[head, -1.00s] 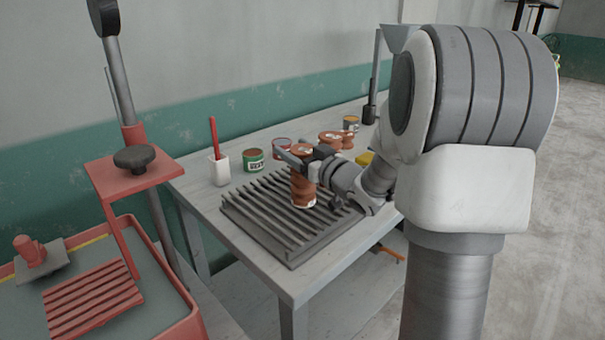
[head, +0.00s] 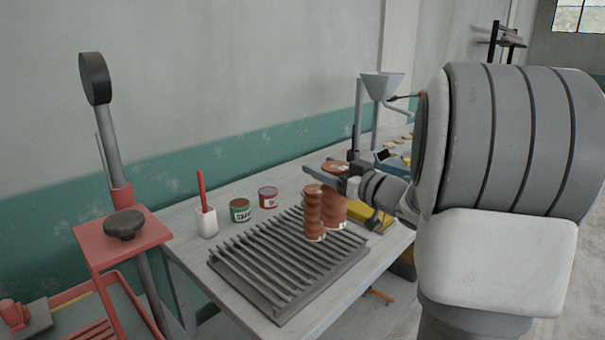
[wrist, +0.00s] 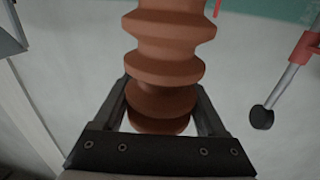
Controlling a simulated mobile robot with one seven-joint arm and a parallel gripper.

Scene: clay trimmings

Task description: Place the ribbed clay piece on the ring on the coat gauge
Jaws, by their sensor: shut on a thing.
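My gripper (head: 320,170) is shut on the top of a ribbed reddish-brown clay piece (head: 335,205). In the wrist view, this clay piece (wrist: 168,60) fills the middle between the two fingers, with several ridges showing. It hangs behind a second ribbed clay piece (head: 314,212), which stands upright on the grey slatted rack (head: 262,285). I cannot tell how far the held piece's base is above the rack. A blue device with a dark display (head: 384,155) sits behind the gripper; it may be the coat gauge. No ring can be made out.
A green tin (head: 240,212), a red tin (head: 268,200) and a white cup with a red handle (head: 206,221) stand behind the rack. A yellow object (head: 372,217) lies right of it. A funnel stand (head: 380,87) rises at the back. A red stand (head: 122,240) is at left.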

